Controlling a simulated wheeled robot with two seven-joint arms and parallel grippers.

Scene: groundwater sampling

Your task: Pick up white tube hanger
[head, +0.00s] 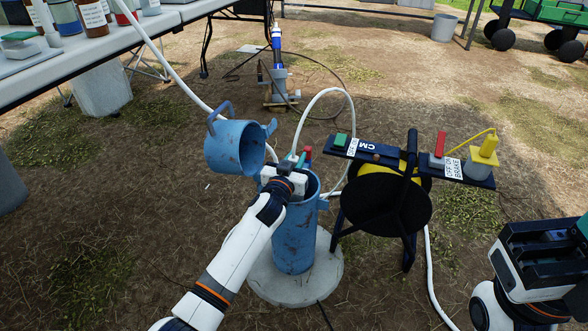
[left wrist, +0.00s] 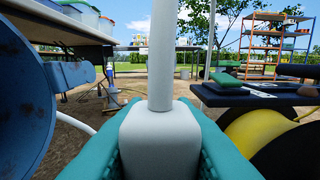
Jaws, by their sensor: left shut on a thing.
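The white tube hanger (left wrist: 160,140) is a rounded white block with a white tube (left wrist: 163,50) rising from it. In the left wrist view it sits between the teal fingers of my left gripper (left wrist: 160,150), which is shut on it. In the head view my left gripper (head: 296,162) is at the mouth of the upright blue well pipe (head: 294,240), and its body mostly hides the hanger. I cannot tell whether the hanger touches the pipe's rim. My right gripper (head: 545,255) is at the lower right, away from the pipe; its fingers do not show clearly.
The blue well cap (head: 232,148) hangs open left of the pipe, close to my left gripper. A black and yellow reel (head: 380,205) with a control panel (head: 455,170) stands close on the right. A white table (head: 85,45) with bottles is at the upper left.

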